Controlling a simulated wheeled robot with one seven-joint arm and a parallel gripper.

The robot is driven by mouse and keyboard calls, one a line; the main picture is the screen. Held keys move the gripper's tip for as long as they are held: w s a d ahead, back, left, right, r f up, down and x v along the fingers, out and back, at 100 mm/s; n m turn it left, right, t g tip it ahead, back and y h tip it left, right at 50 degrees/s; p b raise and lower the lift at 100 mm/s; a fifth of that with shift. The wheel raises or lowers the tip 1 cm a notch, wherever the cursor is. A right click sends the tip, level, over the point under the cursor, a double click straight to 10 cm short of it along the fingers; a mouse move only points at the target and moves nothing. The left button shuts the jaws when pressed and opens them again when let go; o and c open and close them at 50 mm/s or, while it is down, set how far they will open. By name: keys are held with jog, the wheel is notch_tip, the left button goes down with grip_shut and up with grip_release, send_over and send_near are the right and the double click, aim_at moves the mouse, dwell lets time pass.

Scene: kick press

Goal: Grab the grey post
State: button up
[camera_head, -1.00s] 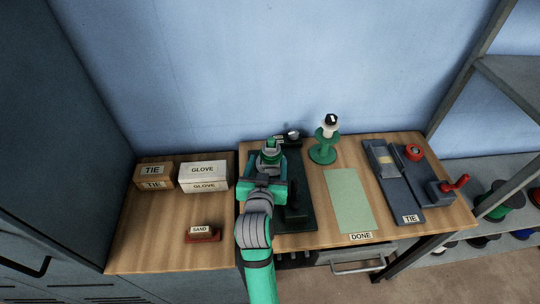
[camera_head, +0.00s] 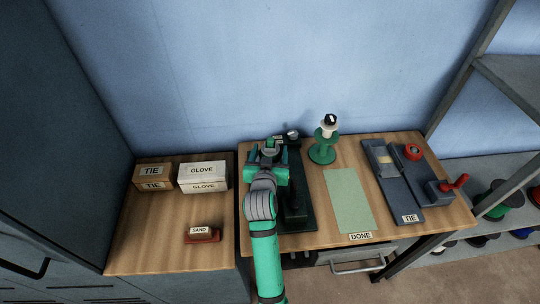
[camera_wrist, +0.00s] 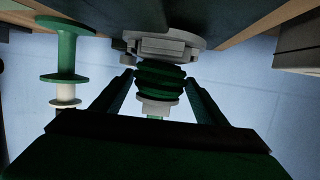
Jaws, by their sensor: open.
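A stack stands on the dark press base (camera_head: 305,218). In the wrist view, where the table is at the top, it has a wide grey collar (camera_wrist: 165,44), green ribbed rings (camera_wrist: 160,72) and a short grey post (camera_wrist: 158,106) ending in a green tip. In the head view only the stack's top (camera_head: 270,142) shows beyond my gripper (camera_head: 271,153). The two fingers are open, one on each side of the green rings in the wrist view (camera_wrist: 158,78). I cannot tell whether they touch the stack.
A green spool stand (camera_head: 322,153) stands right of the press; it also shows in the wrist view (camera_wrist: 65,55). A green DONE mat (camera_head: 348,198) is bare. A TIE station (camera_head: 395,185) is at the right. GLOVE (camera_head: 203,177) and TIE (camera_head: 153,177) boxes and a SAND block (camera_head: 200,233) are left.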

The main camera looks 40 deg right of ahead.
jog(key=c, duration=1.1)
jog(key=shift+c, duration=0.2)
jog(key=shift+r, duration=0.8)
jog(key=s+r, duration=1.1)
jog(key=s, duration=0.3)
jog(key=shift+r, duration=0.2)
